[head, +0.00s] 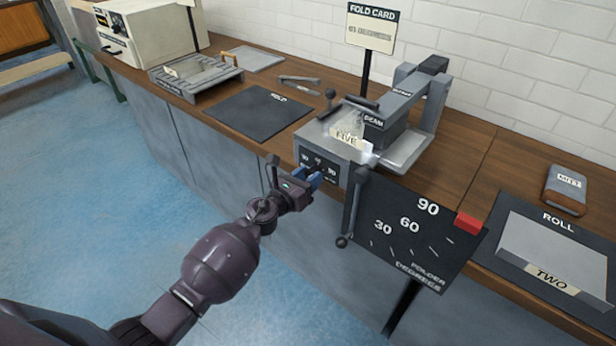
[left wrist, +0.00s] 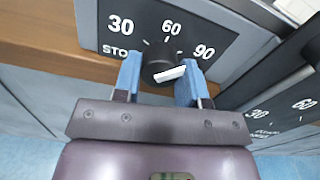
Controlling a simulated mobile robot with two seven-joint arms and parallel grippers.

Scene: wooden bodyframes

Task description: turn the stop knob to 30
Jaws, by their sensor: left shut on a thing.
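The stop knob (left wrist: 158,62) is dark with a white pointer, on a black dial plate (left wrist: 108,42) marked STOP, 30, 60 and 90. The pointer points right, toward the 90 side. The plate is on the front of the grey folder (head: 337,148), where it also shows in the head view (head: 305,157). My left gripper (head: 314,177) has its blue fingers on either side of the knob and is shut on it, as the left wrist view (left wrist: 161,82) shows. In the head view the gripper hides most of the knob. My right gripper is not in view.
A black folder degrees board (head: 410,250) with a red marker (head: 468,223) stands just right of the gripper. A lever with a ball end (head: 343,241) hangs beside it. A FOLD CARD sign (head: 370,27) stands behind. The floor left of the bench is clear.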

